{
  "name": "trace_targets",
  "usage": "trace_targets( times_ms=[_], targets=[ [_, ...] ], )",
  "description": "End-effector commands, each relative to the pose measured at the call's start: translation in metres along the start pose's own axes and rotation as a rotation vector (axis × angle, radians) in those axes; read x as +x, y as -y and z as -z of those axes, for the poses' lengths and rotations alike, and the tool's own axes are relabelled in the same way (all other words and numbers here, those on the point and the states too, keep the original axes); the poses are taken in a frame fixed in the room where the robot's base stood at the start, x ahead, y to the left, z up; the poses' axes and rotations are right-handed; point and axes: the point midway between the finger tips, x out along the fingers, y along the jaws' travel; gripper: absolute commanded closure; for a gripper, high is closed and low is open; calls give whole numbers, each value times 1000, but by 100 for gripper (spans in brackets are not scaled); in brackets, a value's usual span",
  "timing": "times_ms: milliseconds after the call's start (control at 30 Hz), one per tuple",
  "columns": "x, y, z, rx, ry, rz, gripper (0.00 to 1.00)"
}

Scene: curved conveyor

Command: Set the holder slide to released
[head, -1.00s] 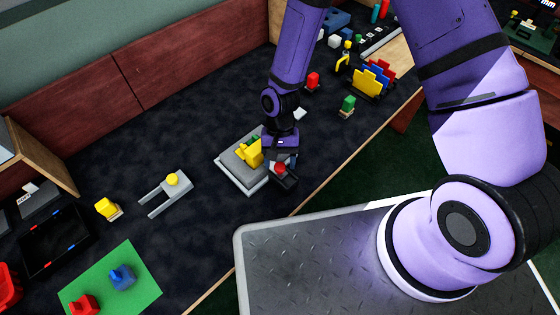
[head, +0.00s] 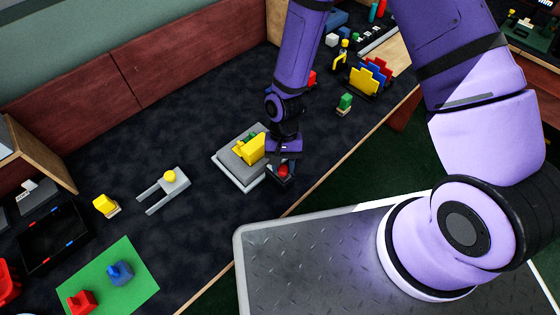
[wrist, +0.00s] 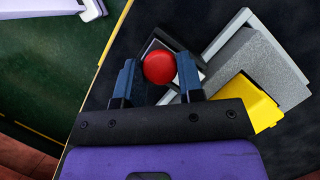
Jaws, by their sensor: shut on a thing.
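The holder is a grey base (head: 226,172) with a yellow block (head: 249,148) and a green piece on it. At its front right side is a dark slide track with a round red knob (head: 284,170). The wrist view shows the red knob (wrist: 159,67), the dark track, the grey base (wrist: 262,70) and the yellow block (wrist: 254,105) beside it. My gripper (head: 283,166) is low over the slide, its two fingers on either side of the knob and shut on it. The fingers hide part of the knob and track.
A grey fork-shaped piece with a yellow knob (head: 169,176) lies to the left. A yellow block (head: 105,205), a green mat (head: 134,263) and a black tray (head: 52,246) are farther left. A green block (head: 345,104) stands right. The table's front edge runs close to the slide.

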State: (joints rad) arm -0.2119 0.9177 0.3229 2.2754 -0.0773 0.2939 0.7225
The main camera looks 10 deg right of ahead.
Motion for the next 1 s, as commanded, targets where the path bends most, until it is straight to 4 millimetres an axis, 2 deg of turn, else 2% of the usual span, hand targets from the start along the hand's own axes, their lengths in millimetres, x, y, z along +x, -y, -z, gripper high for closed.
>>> trace_targets(
  times_ms=[300,333,400,433,767,867,1000],
  targets=[
    [2,-5,-5,1,6,-5,100],
    [2,-5,-5,1,7,-6,58],
    [2,-5,-4,1,6,-5,42],
    [2,-4,-4,1,6,-5,40],
    [-1,-3,-3,0,2,-2,40],
    [-10,-3,-2,0,-1,-1,40],
    [-31,-3,-2,2,-2,1,40]
  ],
)
